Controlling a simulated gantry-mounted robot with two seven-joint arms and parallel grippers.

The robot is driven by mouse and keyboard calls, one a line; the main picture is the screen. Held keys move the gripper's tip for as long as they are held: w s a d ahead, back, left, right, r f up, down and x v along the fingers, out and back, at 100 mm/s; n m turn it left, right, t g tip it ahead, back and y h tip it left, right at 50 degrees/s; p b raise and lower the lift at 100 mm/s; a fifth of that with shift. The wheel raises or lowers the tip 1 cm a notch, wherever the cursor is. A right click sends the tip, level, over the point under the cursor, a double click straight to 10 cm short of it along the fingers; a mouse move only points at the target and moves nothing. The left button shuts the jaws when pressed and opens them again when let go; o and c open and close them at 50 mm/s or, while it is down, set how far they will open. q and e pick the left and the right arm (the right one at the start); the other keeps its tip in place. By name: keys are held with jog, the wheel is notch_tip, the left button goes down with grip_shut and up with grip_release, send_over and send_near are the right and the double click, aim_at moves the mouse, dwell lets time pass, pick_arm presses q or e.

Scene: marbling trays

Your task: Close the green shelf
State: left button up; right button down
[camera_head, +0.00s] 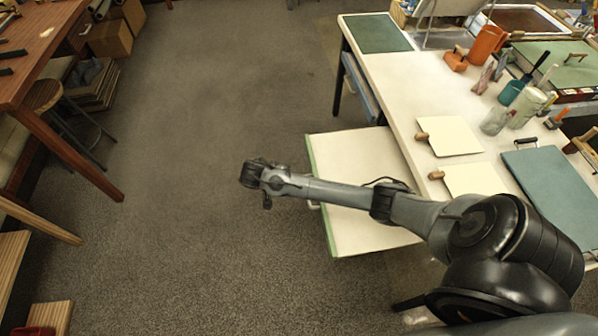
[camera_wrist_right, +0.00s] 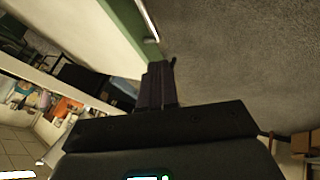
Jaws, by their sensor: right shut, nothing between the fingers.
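The green shelf (camera_head: 342,160) is a pale board with a green front edge, pulled out from under the white worktable on its left side. A small light handle (camera_head: 314,206) shows on its green front, partly hidden under my arm. My right arm crosses above the shelf, and my right gripper (camera_head: 254,175) is past the green front, over the open floor. It is shut and empty. My left gripper is not in view.
The white worktable (camera_head: 390,80) holds pale sheets (camera_head: 448,137), a teal board (camera_head: 550,185), an orange container (camera_head: 486,45) and bottles. A blue drawer (camera_head: 360,85) sits under its far part. A wooden bench (camera_head: 45,45) and stool stand at left. The carpet (camera_head: 200,120) between is clear.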

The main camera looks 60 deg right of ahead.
jog(key=b+x, duration=0.1)
jog(key=x, duration=0.2)
jog(key=s+b+x, duration=0.1)
jog(key=x, duration=0.3)
jog(key=s+d+r+b+x, duration=0.1)
jog(key=b+x, duration=0.1)
jog(key=x, duration=0.2)
jog(key=shift+s+d+r, duration=0.1)
jog(key=shift+s+d, duration=0.35)
jog(key=shift+d, duration=0.05)
